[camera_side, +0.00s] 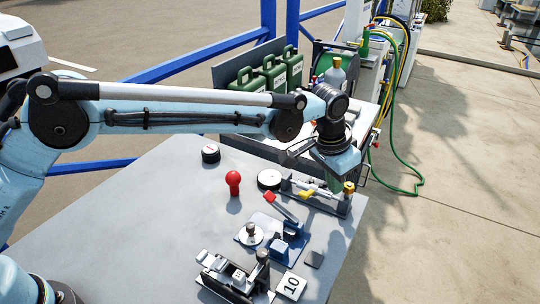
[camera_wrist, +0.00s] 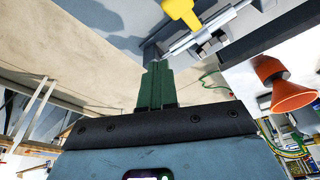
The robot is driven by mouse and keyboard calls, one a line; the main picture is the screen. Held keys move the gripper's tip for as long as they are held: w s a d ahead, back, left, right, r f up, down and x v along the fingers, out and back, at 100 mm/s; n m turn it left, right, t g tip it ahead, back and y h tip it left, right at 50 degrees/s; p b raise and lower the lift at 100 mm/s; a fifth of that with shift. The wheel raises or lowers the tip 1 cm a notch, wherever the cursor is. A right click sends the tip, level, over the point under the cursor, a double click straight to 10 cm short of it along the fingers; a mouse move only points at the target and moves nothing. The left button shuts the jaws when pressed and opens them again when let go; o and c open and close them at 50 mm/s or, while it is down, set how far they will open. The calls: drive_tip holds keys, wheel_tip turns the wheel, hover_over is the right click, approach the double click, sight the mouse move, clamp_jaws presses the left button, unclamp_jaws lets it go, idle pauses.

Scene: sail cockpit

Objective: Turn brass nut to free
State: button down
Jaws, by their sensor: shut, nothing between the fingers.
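A small brass nut (camera_side: 349,188) stands upright at the right end of a low grey fixture (camera_side: 325,203) near the table's right edge. My gripper (camera_side: 335,187) points down just left of the nut in the side view, its green fingers shut and empty. Whether they touch the nut cannot be told. In the wrist view my gripper (camera_wrist: 155,72) shows its green fingers together. A yellow lever (camera_side: 306,194) lies on the fixture; a yellow part (camera_wrist: 183,10) shows at the wrist view's top. The brass nut cannot be made out surely in the wrist view.
A red knob (camera_side: 233,179), a white disc (camera_side: 269,179) and a blue clamp with a red handle (camera_side: 281,207) stand left of the fixture. A black-and-metal vise (camera_side: 235,277) and a "10" block (camera_side: 291,286) are nearer. An orange flared piece (camera_wrist: 285,90) shows in the wrist view.

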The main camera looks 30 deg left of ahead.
drive_tip(key=shift+s+d+r, duration=0.1)
drive_tip(key=shift+s+d, duration=0.1)
drive_tip(key=shift+d, duration=0.2)
drive_tip(key=w+v, duration=0.1)
drive_tip(key=v, duration=0.4)
drive_tip(key=shift+s+r, duration=0.4)
drive_tip(key=shift+r, duration=0.15)
idle(0.3)
